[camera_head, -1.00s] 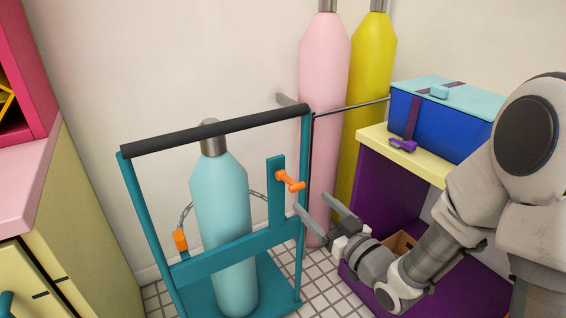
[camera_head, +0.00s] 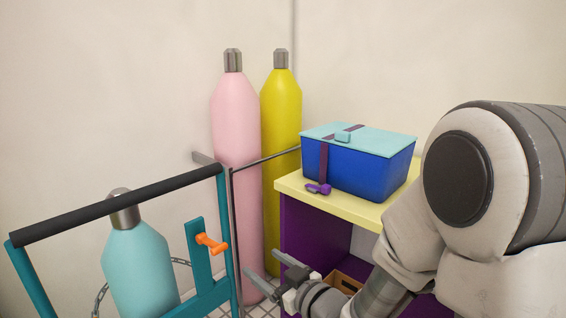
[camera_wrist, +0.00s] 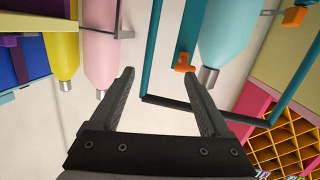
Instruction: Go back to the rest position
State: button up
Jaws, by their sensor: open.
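My gripper (camera_head: 266,266) is open and empty at the lower middle of the head view, just right of the teal cart frame. In the wrist view its two fingers (camera_wrist: 160,95) are spread with nothing between them. The teal cart (camera_head: 206,305) has a black top bar and holds a light blue gas cylinder (camera_head: 140,262). An orange latch (camera_head: 211,243) sits on the cart's upright plate. It also shows in the wrist view, near the right finger (camera_wrist: 184,63).
A pink cylinder (camera_head: 236,130) and a yellow cylinder (camera_head: 281,120) stand against the wall behind a rail. A purple cabinet with a yellow top (camera_head: 300,189) stands right of my gripper.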

jog(key=s+d+r+m+g+h, duration=0.1)
jog(key=s+d+r+m+h, duration=0.15)
jog(key=d+h, duration=0.4)
jog(key=s+d+r+m+h, duration=0.1)
jog(key=d+r+m+h, duration=0.25)
jog(key=d, duration=0.55)
jog(key=s+d+r+m+g+h, duration=0.1)
jog(key=s+d+m+g, duration=0.15)
jog(key=s, duration=0.65)
jog(key=s+d+r+m+g, duration=0.1)
jog(key=s+g, duration=0.2)
jog(key=s, duration=0.6)
notch_tip(320, 180, up, 28)
jog(key=p, duration=2.8)
jog(key=shift+w+p, duration=0.15)
jog(key=shift+p, duration=0.15)
jog(key=shift+f, duration=0.1)
